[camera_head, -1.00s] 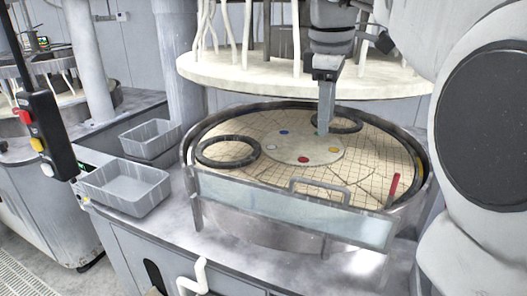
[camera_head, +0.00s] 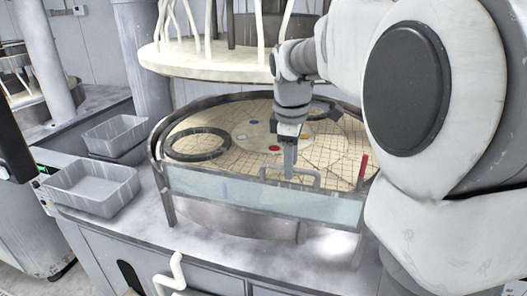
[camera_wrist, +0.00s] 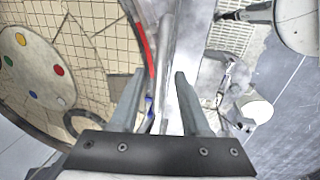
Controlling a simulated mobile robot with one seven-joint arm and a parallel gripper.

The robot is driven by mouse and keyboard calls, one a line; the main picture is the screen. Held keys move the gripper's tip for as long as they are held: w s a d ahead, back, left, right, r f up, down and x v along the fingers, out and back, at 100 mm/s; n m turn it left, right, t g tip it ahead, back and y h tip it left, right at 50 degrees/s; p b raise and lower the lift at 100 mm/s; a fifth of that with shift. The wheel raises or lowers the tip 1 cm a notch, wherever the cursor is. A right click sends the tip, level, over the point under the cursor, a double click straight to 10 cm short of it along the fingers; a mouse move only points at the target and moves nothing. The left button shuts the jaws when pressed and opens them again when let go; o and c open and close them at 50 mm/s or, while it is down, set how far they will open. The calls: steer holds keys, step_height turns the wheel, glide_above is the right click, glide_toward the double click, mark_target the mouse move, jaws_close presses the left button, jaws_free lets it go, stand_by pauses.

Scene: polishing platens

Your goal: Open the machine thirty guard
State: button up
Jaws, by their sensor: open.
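The guard (camera_head: 230,189) is a pale translucent panel standing upright along the front rim of the round polishing platen. A grey bar handle (camera_head: 312,179) rises from its top edge. My gripper (camera_head: 289,174) points down at the handle, and its fingers overlap the handle in the head view. In the wrist view my gripper (camera_wrist: 160,74) is open, with a narrow grey edge of the guard or handle (camera_wrist: 166,62) running between the fingers. I cannot tell whether either finger touches it.
The tiled platen (camera_head: 225,122) carries dark rings (camera_head: 198,156) and a disc with coloured dots. A red upright piece (camera_head: 364,167) stands at the right of the guard. Two grey bins (camera_head: 93,207) sit at left. A round cream plate (camera_head: 185,62) hangs above the platen.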

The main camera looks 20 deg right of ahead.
jaws_close()
stand_by(1.4)
